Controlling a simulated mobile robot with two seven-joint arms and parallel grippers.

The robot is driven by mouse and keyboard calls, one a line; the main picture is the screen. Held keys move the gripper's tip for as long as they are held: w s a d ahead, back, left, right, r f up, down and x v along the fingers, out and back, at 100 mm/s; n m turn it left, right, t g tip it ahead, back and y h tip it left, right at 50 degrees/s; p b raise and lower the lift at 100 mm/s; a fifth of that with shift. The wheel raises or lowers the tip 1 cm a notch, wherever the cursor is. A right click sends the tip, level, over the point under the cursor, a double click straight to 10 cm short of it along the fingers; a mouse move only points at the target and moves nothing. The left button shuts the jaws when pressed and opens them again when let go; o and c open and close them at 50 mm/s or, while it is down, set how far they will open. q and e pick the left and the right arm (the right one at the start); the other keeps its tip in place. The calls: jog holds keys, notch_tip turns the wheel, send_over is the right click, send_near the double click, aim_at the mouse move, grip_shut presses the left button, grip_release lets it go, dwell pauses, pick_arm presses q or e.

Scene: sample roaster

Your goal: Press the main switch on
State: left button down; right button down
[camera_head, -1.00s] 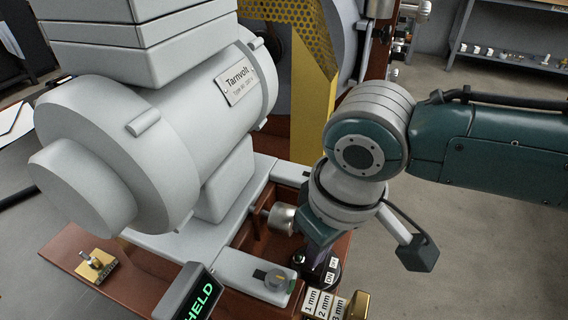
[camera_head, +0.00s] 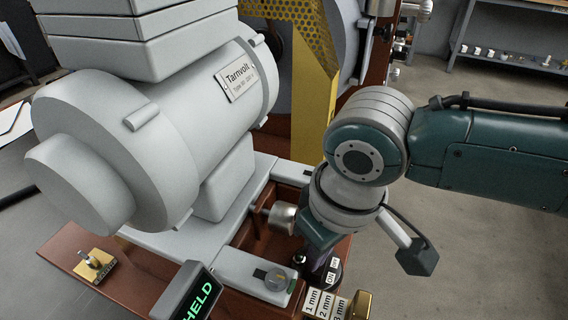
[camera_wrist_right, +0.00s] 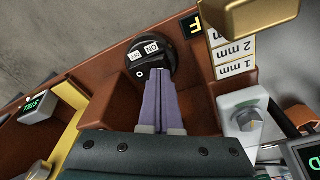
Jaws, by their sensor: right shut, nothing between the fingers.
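The main switch (camera_head: 332,276) is a black round knob with small white ON and OFF labels, low in the head view, right of the grey machine. It shows larger in the right wrist view (camera_wrist_right: 166,62), on a red-brown panel. My right gripper (camera_wrist_right: 156,80) is shut and empty, its purple-grey fingers pointing at the switch. The fingertips overlap the knob's lower edge in the wrist view; I cannot tell whether they touch it. In the head view the right gripper (camera_head: 320,264) comes down beside the switch, partly hiding it. My left gripper is not in view.
A grey knob (camera_head: 277,280) on a pale block, a green-lit HELD display (camera_head: 197,296) and plates marked in mm (camera_head: 323,303) stand close by. The grey Tarnvolt machine (camera_head: 130,150) fills the left. Open floor (camera_head: 460,240) lies to the right.

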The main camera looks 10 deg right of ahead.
jog(key=shift+f+b, duration=0.35)
jog(key=shift+f, duration=0.15)
notch_tip(320, 180, up, 4)
jog(key=p, duration=0.4)
jog(key=shift+f, duration=0.2)
notch_tip(320, 180, up, 3)
jog(key=p, duration=0.4)
jog(key=shift+r, duration=0.2)
jog(key=shift+r, duration=0.15)
